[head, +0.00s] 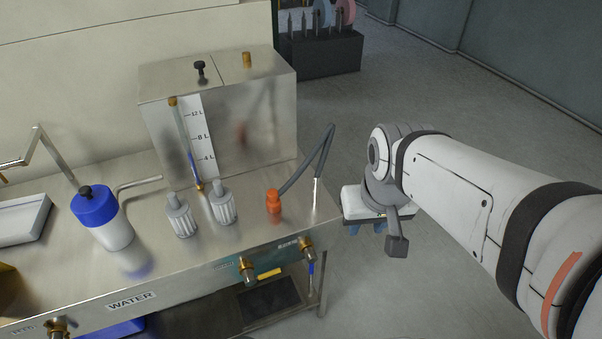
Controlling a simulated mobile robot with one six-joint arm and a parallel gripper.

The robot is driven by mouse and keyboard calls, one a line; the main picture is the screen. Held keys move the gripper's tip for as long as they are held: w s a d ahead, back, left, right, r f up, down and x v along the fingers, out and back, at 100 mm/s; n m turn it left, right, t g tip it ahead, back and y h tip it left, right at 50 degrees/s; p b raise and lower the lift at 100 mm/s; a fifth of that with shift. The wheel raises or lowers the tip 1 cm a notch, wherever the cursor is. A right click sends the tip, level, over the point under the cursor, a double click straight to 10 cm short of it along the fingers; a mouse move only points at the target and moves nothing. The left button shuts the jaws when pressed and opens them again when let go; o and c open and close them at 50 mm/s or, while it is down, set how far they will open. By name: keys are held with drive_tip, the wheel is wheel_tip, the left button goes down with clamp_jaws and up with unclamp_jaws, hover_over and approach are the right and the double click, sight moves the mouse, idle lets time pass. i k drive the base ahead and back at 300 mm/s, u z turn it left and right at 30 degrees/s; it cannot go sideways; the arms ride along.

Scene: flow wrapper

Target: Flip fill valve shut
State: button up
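Brass valves sit along the front panel of the steel bench. The middle valve (247,268) has a yellow lever (270,273) pointing right, roughly level. The right valve (306,247) has a blue lever (311,269) hanging down. Another brass valve (56,327) is at the lower left, partly cut off. The small labels beside the valves are too blurred to tell which is the fill valve. My gripper (367,229) is right of the bench corner, apart from all valves. Only its blue fingertips show below the white wrist, so its opening is unclear.
A steel tank (222,130) with a level gauge stands on the bench (150,262). Floor right of the bench is clear.

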sight(310, 252)
drive_tip(key=k, duration=1.5)
drive_tip(key=u, duration=0.45)
drive_tip(key=i, duration=1)
drive_tip(key=u, duration=0.05)
